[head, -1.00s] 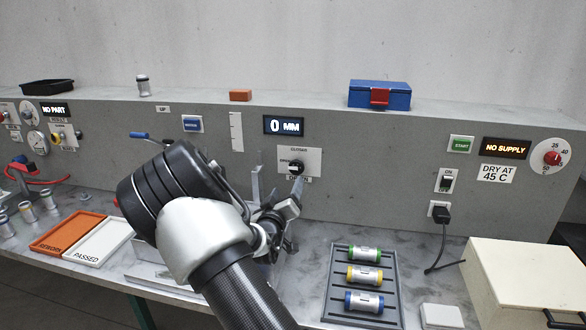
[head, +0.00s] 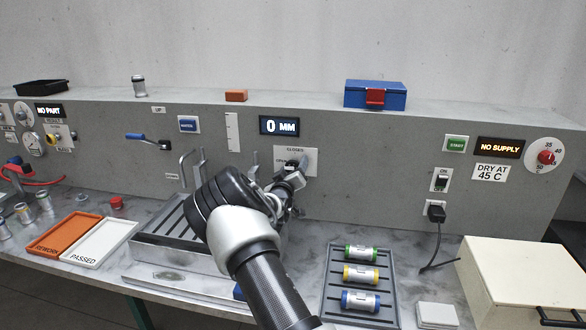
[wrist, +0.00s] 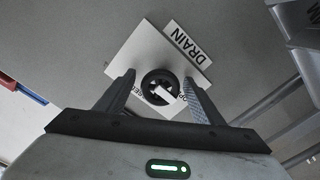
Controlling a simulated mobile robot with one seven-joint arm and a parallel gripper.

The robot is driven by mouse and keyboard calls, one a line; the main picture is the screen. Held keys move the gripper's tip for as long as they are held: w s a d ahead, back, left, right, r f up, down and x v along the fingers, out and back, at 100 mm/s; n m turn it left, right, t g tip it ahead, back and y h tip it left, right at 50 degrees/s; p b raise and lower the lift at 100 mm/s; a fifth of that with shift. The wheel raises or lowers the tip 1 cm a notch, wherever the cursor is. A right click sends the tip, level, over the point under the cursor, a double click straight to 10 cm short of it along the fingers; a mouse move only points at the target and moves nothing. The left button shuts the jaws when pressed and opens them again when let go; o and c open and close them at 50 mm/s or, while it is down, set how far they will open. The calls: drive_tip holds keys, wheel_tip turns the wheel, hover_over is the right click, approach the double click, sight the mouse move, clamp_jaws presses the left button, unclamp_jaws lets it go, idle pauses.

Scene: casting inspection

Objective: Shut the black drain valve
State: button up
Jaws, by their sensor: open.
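The black drain valve (wrist: 160,86) is a round knob with a white bar on a white plate (wrist: 140,60) marked DRAIN in the wrist view. My gripper (wrist: 158,92) is open, with one finger on each side of the knob; I cannot tell whether either finger touches it. In the head view my gripper (head: 298,170) is at the valve's plate (head: 311,156) on the grey panel and covers most of the knob. The word CLOSED shows above the knob there. The plate's lower lettering is partly hidden.
A tank with a grate (head: 170,225) stands left of my arm. A rack (head: 385,275) with several coloured cylinders lies to the right. A display (head: 280,125) above the valve reads 0 MM. A blue-handled lever (head: 135,137) is on the panel to the left.

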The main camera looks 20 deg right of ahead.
drive_tip(key=shift+c, duration=0.2)
drive_tip(key=c, duration=1)
